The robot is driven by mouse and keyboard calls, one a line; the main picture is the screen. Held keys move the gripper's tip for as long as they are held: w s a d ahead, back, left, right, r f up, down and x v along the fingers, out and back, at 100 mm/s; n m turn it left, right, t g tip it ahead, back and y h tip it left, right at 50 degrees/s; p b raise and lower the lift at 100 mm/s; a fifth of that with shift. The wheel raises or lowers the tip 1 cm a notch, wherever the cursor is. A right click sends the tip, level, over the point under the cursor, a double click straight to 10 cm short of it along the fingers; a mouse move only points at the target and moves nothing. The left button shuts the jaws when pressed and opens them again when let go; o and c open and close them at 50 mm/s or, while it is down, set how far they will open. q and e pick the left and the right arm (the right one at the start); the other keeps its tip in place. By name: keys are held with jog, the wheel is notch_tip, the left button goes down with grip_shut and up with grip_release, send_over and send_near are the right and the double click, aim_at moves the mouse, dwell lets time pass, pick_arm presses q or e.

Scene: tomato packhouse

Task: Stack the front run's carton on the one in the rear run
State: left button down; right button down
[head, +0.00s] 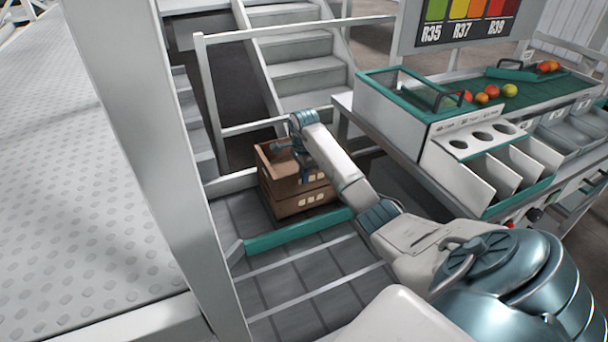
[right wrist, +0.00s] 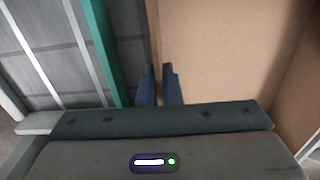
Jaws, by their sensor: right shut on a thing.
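Two brown cartons stand one above the other in the head view. The upper carton (head: 282,183) is open-topped and looks level. It sits directly over the lower carton (head: 292,208), with no clear gap between them. My right gripper (head: 304,178) reaches down at the upper carton's near side and is shut on its wall. In the right wrist view, the two blue fingers of my right gripper (right wrist: 159,75) straddle the edge of the upper carton (right wrist: 220,45), whose bare brown inside fills the right part. My left gripper is not in view.
The cartons stand on a grey slatted run (head: 310,285) behind a green crossbar (head: 298,231). A sorting table with a green-rimmed bin (head: 393,105) and white chutes (head: 490,165) stands close to the right. A white post (head: 140,130) and stairs (head: 300,70) lie left and behind.

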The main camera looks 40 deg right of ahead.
jog(key=shift+f, duration=0.4)
jog(key=c, duration=1.5)
grip_release()
jog(key=c, duration=0.3)
jog(key=shift+c, duration=0.2)
jog(key=shift+r, duration=0.1)
jog(key=shift+r+p, duration=2.15)
jog(key=shift+r, duration=1.35)
